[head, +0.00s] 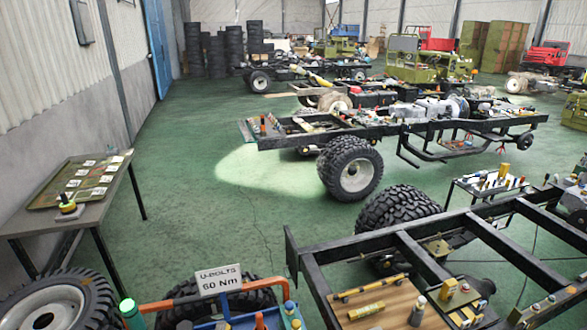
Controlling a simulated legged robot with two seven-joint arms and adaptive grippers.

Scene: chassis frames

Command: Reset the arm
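Neither of my grippers shows in the head view, and I see no part of my arms. A long black chassis frame (400,243) fills the lower right, close to me. A wooden board (375,307) on it carries a yellow tube (367,311), small bottles and other parts. A cart with an orange handle (160,304) stands at the bottom centre, with a sign (219,279) reading "U-BOLTS 60 Nm" and a green-capped cylinder (130,314).
A table (121,172) with a board of cards stands at the left wall. A second wheeled chassis (390,128) stands further back. Green floor (230,222) is clear between the table and the chassis frames.

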